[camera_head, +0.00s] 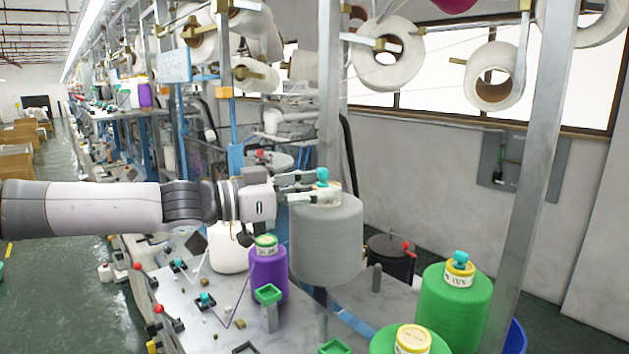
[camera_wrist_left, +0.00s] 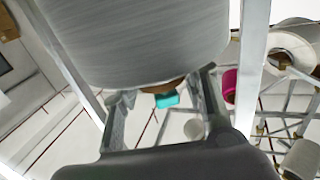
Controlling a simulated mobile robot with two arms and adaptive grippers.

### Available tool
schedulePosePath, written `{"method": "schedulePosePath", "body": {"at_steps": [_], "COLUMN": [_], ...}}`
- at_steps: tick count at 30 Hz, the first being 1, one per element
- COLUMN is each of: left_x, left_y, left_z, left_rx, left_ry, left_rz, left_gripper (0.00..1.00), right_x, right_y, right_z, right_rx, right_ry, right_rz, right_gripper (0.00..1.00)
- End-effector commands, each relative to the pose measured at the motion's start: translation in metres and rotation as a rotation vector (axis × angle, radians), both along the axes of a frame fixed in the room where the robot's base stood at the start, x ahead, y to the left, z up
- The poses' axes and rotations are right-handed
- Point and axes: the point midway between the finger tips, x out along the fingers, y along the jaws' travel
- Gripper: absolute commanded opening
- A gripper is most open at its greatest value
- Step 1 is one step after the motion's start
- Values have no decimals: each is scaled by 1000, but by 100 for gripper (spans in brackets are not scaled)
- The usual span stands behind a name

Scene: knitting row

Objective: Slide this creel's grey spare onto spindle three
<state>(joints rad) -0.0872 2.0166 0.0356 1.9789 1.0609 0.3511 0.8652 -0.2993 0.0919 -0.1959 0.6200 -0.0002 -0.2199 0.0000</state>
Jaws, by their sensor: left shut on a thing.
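A teal piece (camera_head: 322,175) shows above the core between the fingers. In the left wrist view the grey yarn (camera_wrist_left: 140,40) fills the top, with the brown core and teal piece (camera_wrist_left: 166,99) between the fingers (camera_wrist_left: 160,105). A post shows under the cone; I cannot tell whether the cone is around it. My right gripper is out of view.
A purple cone (camera_head: 268,272) stands close to the left of the grey one. Green cones (camera_head: 455,305) stand at the right front. A green-topped post (camera_head: 268,295), a short grey post (camera_head: 376,278) and a dark pot (camera_head: 390,258) are nearby. Metal uprights (camera_head: 535,170) flank the table.

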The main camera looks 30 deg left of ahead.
Motion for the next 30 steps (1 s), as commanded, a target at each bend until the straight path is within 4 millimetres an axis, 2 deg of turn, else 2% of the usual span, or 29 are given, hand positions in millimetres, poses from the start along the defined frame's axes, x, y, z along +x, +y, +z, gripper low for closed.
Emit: {"method": "schedulePosePath", "body": {"at_steps": [5,15,21,30], "left_x": [0,0,0,0], "left_y": [0,0,0,0], "left_z": [-10,-32,-45,-66], "left_rx": [-4,-3,-2,-2], "left_ry": [-2,-3,-3,-5], "left_rz": [0,-1,-1,0], "left_gripper": [0,0,0,0], "right_x": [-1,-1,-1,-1], "right_y": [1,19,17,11], "right_z": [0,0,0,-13], "right_rx": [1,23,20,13], "right_ry": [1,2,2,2], "right_rz": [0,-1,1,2], "right_gripper": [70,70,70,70]}}
